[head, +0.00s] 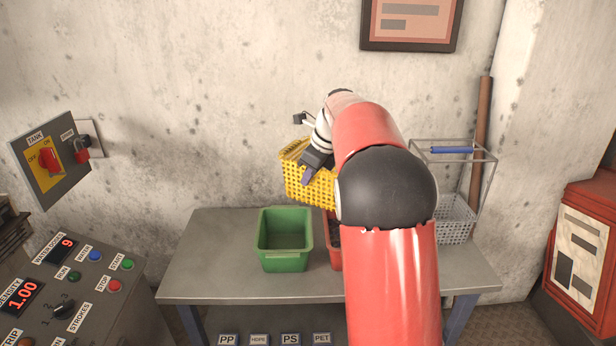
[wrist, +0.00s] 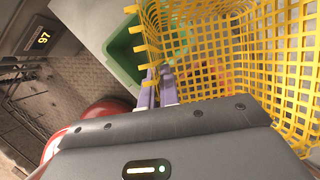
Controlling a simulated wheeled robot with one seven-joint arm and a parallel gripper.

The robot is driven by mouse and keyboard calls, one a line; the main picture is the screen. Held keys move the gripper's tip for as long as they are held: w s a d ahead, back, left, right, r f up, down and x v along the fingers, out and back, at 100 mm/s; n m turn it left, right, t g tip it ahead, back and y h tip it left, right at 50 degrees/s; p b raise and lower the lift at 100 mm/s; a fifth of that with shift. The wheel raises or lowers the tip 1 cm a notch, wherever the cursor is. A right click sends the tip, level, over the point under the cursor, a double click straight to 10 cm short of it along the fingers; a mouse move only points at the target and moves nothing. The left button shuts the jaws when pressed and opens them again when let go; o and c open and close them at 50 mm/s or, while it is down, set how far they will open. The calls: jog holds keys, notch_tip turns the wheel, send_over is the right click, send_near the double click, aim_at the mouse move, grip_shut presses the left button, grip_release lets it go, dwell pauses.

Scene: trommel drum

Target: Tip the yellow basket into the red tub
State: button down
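The yellow mesh basket (head: 296,180) is in the air above the table, tilted, in front of the wall. In the head view it is above the gap between the green and red tubs. My gripper (head: 308,176) is at its rim; in the wrist view the purple fingers (wrist: 159,88) are closed on the rim of the basket (wrist: 290,60). The red tub (head: 334,254) stands on the table right of the green tub, mostly hidden behind my arm. Green and orange patches show through the mesh; I cannot tell whether they are inside the basket.
A green tub (head: 286,262) stands on the grey table (head: 205,258), left of the red tub. A grey basket (head: 458,222) in a wire frame with a blue bar stands at the right. A control panel (head: 75,285) is at the left. The table's left end is clear.

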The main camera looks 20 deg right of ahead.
jog(key=s+a+r, duration=0.1)
jog(key=s+r, duration=0.3)
jog(key=shift+s+a, duration=0.2)
jog(key=shift+s, duration=0.2)
jog(key=shift+r, duration=0.15)
dwell(0.5)
